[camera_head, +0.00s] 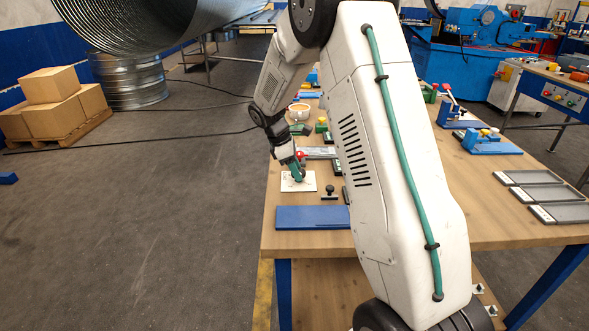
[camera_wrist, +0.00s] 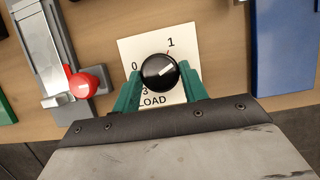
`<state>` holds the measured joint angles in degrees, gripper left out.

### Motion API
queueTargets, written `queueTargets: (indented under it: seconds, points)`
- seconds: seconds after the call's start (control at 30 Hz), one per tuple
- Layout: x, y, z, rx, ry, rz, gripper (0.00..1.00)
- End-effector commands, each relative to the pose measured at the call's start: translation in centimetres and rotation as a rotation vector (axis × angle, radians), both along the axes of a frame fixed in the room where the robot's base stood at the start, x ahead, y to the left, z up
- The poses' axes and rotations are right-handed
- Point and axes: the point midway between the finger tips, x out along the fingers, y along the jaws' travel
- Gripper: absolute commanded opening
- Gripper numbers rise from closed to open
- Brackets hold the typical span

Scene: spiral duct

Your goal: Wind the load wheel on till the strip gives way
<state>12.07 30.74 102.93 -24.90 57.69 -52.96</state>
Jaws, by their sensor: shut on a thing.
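The load wheel is a round black knob (camera_wrist: 158,72) with a white pointer mark. It sits on a white dial card (camera_wrist: 186,40) printed with 0, 1, 3 and LOAD; part of the scale is hidden. The mark points up and right, roughly toward the 1, where a short red line shows. My gripper (camera_wrist: 160,76) has its green fingers shut on the knob, one on each side. In the head view my gripper (camera_head: 298,173) reaches down over the card (camera_head: 290,187). A grey metal slide (camera_wrist: 42,45) with a red ball knob (camera_wrist: 82,85) lies left of the card. I cannot make out the strip for certain.
A blue plate (camera_head: 312,217) lies near the table's front edge, with a small black knobbed part (camera_head: 329,191) behind it. Grey-topped trays (camera_head: 553,193) lie at the right. Boxes on a pallet (camera_head: 55,100) stand on the floor at the left.

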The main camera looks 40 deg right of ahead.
Motion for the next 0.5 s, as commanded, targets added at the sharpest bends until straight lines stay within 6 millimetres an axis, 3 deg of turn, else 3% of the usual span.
queueTargets:
  seconds: [0.5]
  points:
    - [0.56,-0.45,0.16,0.000,-0.010,-0.453,0.20]
